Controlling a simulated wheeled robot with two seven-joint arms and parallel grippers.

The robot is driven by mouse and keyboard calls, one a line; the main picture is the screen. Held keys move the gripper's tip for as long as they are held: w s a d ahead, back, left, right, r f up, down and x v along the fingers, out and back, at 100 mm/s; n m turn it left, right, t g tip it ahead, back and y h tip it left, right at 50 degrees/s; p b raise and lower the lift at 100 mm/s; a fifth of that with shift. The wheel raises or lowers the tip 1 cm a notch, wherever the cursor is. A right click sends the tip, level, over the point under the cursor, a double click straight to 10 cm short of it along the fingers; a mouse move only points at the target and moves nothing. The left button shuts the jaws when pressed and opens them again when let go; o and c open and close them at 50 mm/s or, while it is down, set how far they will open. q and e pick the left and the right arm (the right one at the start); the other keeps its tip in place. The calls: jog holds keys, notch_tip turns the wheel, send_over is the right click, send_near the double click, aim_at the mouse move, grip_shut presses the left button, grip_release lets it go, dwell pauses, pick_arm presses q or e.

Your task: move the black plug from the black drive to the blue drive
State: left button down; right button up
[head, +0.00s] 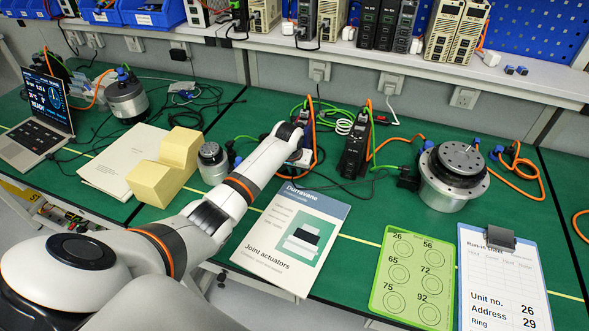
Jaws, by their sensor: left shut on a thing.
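My left arm reaches in from the lower left, and my left gripper (301,157) is at the foot of the left drive (306,118). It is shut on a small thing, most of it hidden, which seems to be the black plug. A black cable runs from there to the right along the mat. The other drive (354,148), dark-bodied, stands upright to the right with orange and green cables. My right gripper does not show.
A large round actuator (453,178) stands at right, a smaller one (212,162) left of my arm. A booklet (292,238), a green ring card (414,280) and a clipboard (502,285) lie in front. Yellow foam blocks (160,182) and a laptop (40,120) are at left.

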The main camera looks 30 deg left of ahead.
pick_arm(q)
jog(key=shift+w, duration=0.2)
dwell(0.4)
jog(key=c, duration=1.3)
grip_release()
jog(key=p+v, duration=0.3)
jog(key=p, duration=0.2)
jog(key=p+v, duration=0.4)
jog(key=p, duration=0.2)
jog(key=shift+s+r, duration=0.2)
jog(key=shift+s, duration=0.1)
